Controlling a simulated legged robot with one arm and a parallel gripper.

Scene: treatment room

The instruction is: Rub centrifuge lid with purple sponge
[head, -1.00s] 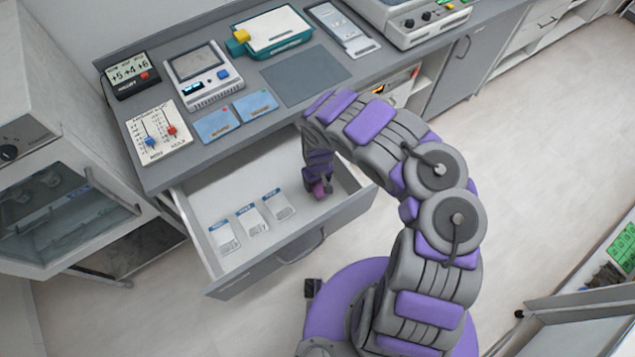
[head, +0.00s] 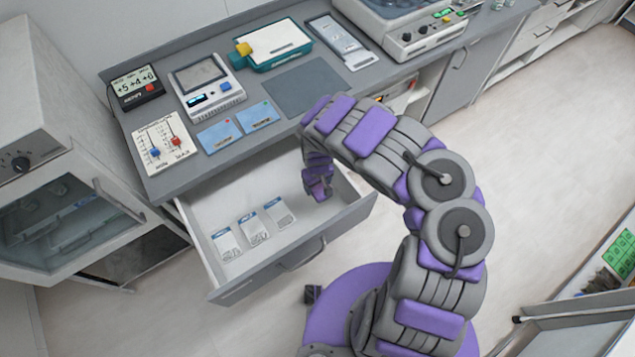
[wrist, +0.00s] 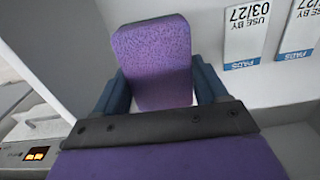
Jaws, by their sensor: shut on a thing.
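The purple sponge (wrist: 152,62) is a block held upright between the two blue fingers of my gripper (wrist: 155,88) in the wrist view. My gripper is shut on it. In the head view my gripper (head: 318,184) hangs over the right part of the open drawer; the sponge is hard to tell from the purple arm there. A grey-white machine with knobs (head: 410,28), seemingly the centrifuge, stands on the counter at the top right. Its lid is partly cut off by the top edge. My gripper is well apart from it.
The open drawer (head: 232,290) holds several white packets (head: 253,229) at its left. The counter carries a teal-edged device (head: 272,45), a display unit (head: 207,86), blue cards and a grey mat (head: 308,88). A glass-door cabinet (head: 60,225) stands left.

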